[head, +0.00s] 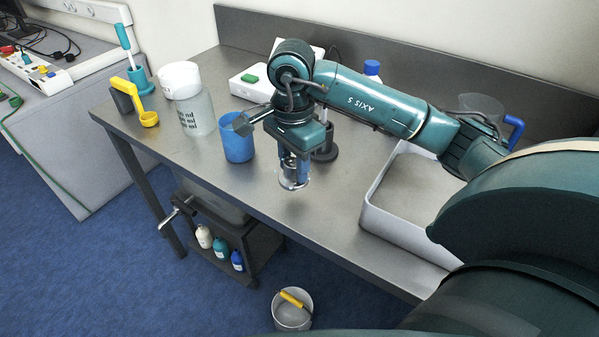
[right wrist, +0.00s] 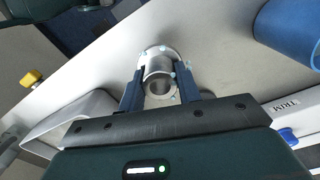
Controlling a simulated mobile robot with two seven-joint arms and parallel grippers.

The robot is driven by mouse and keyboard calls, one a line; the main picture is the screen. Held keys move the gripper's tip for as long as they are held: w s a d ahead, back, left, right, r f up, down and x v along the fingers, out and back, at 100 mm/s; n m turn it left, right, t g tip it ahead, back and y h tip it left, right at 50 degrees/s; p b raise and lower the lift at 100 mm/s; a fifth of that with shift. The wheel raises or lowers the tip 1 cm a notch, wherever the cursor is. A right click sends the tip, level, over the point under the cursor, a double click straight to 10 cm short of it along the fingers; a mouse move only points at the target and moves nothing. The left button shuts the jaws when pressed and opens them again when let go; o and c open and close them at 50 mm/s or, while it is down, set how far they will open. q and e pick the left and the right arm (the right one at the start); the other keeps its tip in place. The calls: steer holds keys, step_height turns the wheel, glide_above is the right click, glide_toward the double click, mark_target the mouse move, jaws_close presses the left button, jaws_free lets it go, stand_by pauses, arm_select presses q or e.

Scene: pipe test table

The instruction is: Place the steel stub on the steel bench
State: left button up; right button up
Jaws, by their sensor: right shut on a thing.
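The steel stub (head: 293,181) is a short, shiny pipe piece with a wide round flange at its lower end. My right gripper (head: 294,160) points down over the bench and is shut on the stub. In the right wrist view the stub (right wrist: 158,66) sits upright between the two blue fingers of the gripper (right wrist: 160,88), and its open bore shows. The steel bench (head: 250,187) has a bare grey top around and in front of the stub. I cannot tell whether the flange touches the top or hangs just above it. My left gripper is not in view.
A blue beaker (head: 237,143) stands close left of the stub. A grey tray (head: 376,220) stands to its right. A dark round stand (head: 326,152) is behind my gripper. A bucket (head: 292,316) is on the floor. The bench front is clear between beaker and tray.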

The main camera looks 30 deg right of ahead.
mark_target(293, 181)
steer(key=shift+a+f, duration=0.1)
steer(key=shift+f, duration=2.1)
steer(key=shift+f, duration=0.25)
steer(key=o, duration=1.1)
steer(key=shift+r, duration=0.1)
steer(key=shift+c, duration=0.2)
step_height(293, 181, up, 12)
steer(key=shift+r, duration=0.15)
